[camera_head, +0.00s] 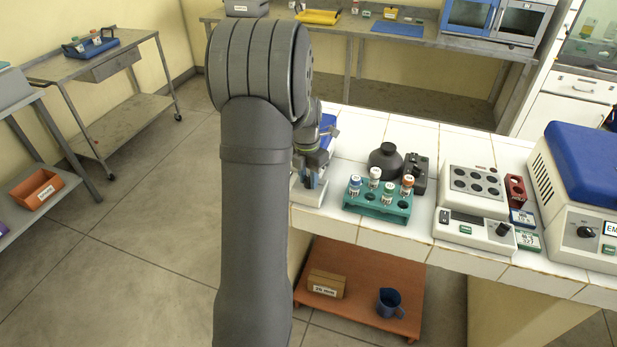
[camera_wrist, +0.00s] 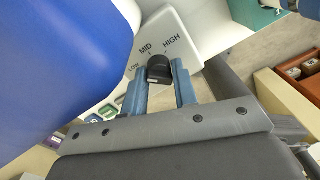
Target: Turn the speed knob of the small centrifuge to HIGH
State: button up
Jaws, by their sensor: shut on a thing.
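The small centrifuge shows in the wrist view as a white sloped front (camera_wrist: 190,30) with a blue lid (camera_wrist: 60,60) at the left. Its front carries the words LOW, MID and HIGH. The black speed knob (camera_wrist: 159,67) is between the two blue fingers of my gripper (camera_wrist: 160,80), which is shut on it. The knob's pointer is hard to make out, so I cannot tell its exact setting. In the head view my arm hides most of the centrifuge; part of its blue lid (camera_head: 328,124) and white base (camera_head: 304,192) show beside my gripper (camera_head: 312,175).
A teal tube rack (camera_head: 377,204) with several capped tubes stands right of the centrifuge. Behind it are a dark round bottle (camera_head: 385,162) and a black device (camera_head: 416,174). A larger blue-lidded machine (camera_head: 569,225) stands far right. A reddish shelf (camera_head: 345,262) lies below the bench.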

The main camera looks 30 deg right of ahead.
aim_at(306, 179)
jog(key=shift+w, duration=0.1)
jog(key=o, duration=1)
jog(key=shift+c, duration=0.2)
jog(key=shift+r, duration=0.1)
notch_tip(306, 179, up, 17)
jog(key=shift+w+a, duration=0.2)
jog(key=shift+w, duration=0.1)
